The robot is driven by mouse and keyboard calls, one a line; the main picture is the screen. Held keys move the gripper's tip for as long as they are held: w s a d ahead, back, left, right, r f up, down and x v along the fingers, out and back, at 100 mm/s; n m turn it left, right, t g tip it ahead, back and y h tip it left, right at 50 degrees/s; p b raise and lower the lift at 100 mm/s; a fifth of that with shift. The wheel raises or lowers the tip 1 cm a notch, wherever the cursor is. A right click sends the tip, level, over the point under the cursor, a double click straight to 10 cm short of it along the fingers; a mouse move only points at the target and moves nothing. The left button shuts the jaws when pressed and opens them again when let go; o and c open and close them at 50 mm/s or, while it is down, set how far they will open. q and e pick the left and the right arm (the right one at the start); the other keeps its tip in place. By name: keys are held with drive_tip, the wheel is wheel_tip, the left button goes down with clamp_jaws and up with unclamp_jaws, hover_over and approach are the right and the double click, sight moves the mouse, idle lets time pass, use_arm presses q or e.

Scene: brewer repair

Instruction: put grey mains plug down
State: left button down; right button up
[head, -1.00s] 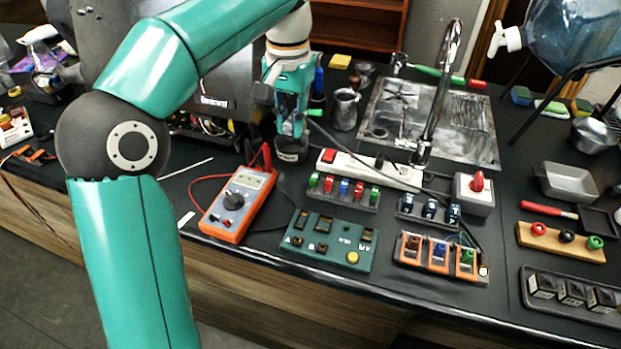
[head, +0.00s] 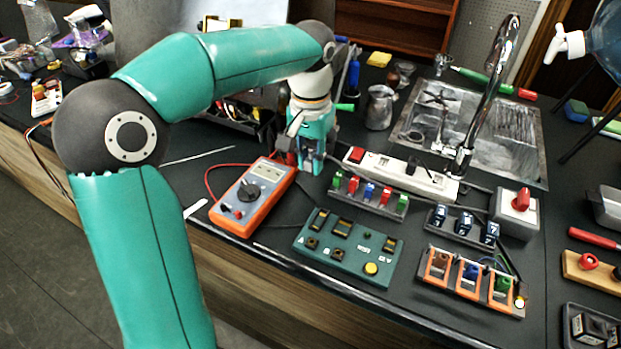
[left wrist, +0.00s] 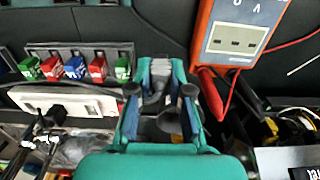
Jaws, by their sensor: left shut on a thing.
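My left gripper (head: 312,168) points down close to the bench, between the orange multimeter and the left end of the white power strip (head: 425,181). In the left wrist view, its fingers (left wrist: 160,98) are shut on a small grey body, which I take for the grey mains plug (left wrist: 155,92). The plug is mostly hidden by the fingers, and I cannot tell whether it touches the bench. In the head view the gripper hides it. The power strip also shows in the left wrist view (left wrist: 85,103), with a dark plug in it. My right gripper is not in view.
The orange multimeter (head: 238,222) with red and black leads lies left of the gripper. A rack of coloured parts (head: 370,198) and a green panel (head: 330,259) stand in front. A metal jug (head: 380,108) and the sink (head: 520,145) are behind.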

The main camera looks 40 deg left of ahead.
sight(311, 190)
use_arm(q)
drive_tip(key=shift+f, duration=2.55)
drive_tip(key=shift+f+b, duration=0.1)
drive_tip(key=shift+b, duration=0.25)
drive_tip(key=c, duration=1.1)
unclamp_jaws()
wheel_tip(311, 190, up, 12)
drive_tip(key=shift+r+p, duration=0.15)
drive_tip(key=shift+p, duration=0.8)
